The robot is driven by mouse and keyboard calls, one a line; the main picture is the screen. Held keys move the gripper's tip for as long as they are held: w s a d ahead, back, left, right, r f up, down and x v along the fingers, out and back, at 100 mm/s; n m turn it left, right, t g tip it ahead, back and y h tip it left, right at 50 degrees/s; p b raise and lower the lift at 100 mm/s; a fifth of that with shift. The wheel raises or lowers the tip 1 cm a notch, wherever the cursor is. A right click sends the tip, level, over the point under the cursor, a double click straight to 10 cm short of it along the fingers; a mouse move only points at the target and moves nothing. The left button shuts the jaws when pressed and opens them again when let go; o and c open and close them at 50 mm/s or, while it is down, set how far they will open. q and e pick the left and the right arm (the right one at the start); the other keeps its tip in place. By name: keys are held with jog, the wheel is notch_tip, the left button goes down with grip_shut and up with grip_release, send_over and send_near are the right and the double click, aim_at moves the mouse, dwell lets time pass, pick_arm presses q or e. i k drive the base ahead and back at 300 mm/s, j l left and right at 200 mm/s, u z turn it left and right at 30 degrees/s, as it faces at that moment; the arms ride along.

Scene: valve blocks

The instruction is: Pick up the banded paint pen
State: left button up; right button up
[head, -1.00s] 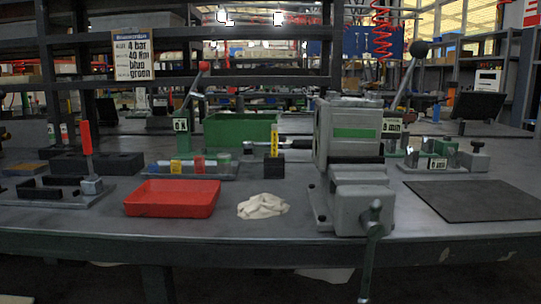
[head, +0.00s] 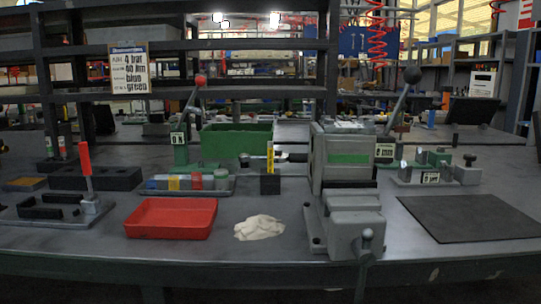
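A slim yellow pen-like thing with dark marks (head: 270,156) stands upright in a small black block (head: 270,183), left of the grey vise-like machine. It looks like the banded paint pen, but its bands are too small to make out clearly. Its lower end is hidden in the block. Neither of my grippers shows in the head view.
The grey machine (head: 348,160) with its front crank stands right of the pen. A red tray (head: 171,217) and a crumpled cloth (head: 259,227) lie in front. A strip of coloured blocks (head: 187,183) is to the left. A dark mat (head: 470,217) is bare.

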aim_at(269, 144)
jog(key=k, duration=0.65)
jog(key=z, duration=2.1)
jog(key=k+j, duration=0.3)
jog(key=j, duration=0.15)
jog(key=k+j, duration=0.3)
jog(key=j, duration=0.15)
jog(key=k+j, duration=0.3)
jog(key=j, duration=0.15)
